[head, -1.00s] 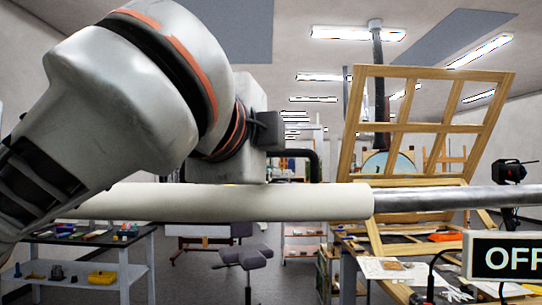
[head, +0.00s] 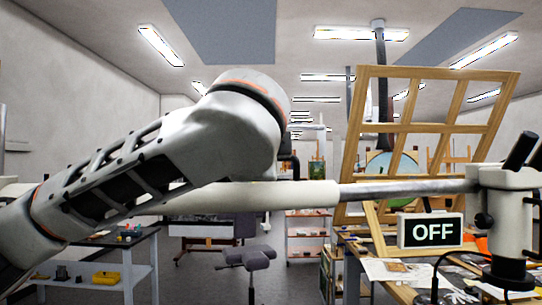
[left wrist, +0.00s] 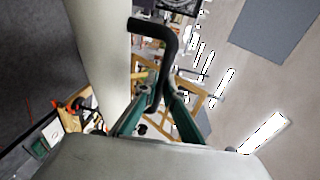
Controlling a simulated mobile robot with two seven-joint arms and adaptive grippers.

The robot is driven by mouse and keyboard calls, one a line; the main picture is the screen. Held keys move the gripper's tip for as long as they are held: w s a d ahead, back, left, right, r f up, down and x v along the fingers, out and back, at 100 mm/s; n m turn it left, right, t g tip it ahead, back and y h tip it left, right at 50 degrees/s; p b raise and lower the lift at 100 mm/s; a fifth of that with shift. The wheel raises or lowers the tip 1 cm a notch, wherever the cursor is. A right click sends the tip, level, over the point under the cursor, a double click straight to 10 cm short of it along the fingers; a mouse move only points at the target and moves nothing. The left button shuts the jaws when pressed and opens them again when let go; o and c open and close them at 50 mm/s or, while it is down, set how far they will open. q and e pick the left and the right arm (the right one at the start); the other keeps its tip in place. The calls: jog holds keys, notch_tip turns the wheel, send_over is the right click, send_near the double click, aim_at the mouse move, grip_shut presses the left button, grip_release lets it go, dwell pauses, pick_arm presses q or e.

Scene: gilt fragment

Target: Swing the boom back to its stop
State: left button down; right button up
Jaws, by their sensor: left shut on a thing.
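The boom is a horizontal bar with a cream sleeve (head: 305,195) and a thinner metal rod (head: 405,189), crossing the head view. A cream microscope head (head: 508,215) hangs at its right end. In the left wrist view the cream sleeve (left wrist: 98,50) runs alongside a bent black handle (left wrist: 165,32). My left gripper (left wrist: 160,88) has its green fingers shut on this handle. In the head view my left arm covers the gripper and part of the sleeve; only a dark bit of the handle (head: 294,165) shows. My right gripper is not in view. No stop can be made out.
A lit OFF sign (head: 432,231) shows below the rod. A wooden frame (head: 350,140) stands behind the boom, over a cluttered table (head: 385,290). A shelf table (head: 128,270) is at the left. A dark stool (head: 248,258) stands on open floor.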

pick_arm(q)
jog(key=shift+w+a+f+y, duration=0.1)
jog(key=shift+w+y, duration=0.2)
jog(key=shift+w, duration=0.75)
jog(key=shift+a+r+n, duration=0.25)
jog(key=shift+a+n, duration=0.15)
jog(key=c, duration=2.3)
grip_release()
jog(key=shift+w, duration=0.1)
jog(key=shift+o, duration=0.8)
jog(key=shift+w+f, duration=0.15)
jog(key=shift+w, duration=0.1)
jog(key=shift+s+d, duration=0.15)
jog(key=shift+s, duration=0.45)
jog(key=s+r, duration=0.1)
jog(key=s, duration=1)
jog(key=shift+r, duration=0.15)
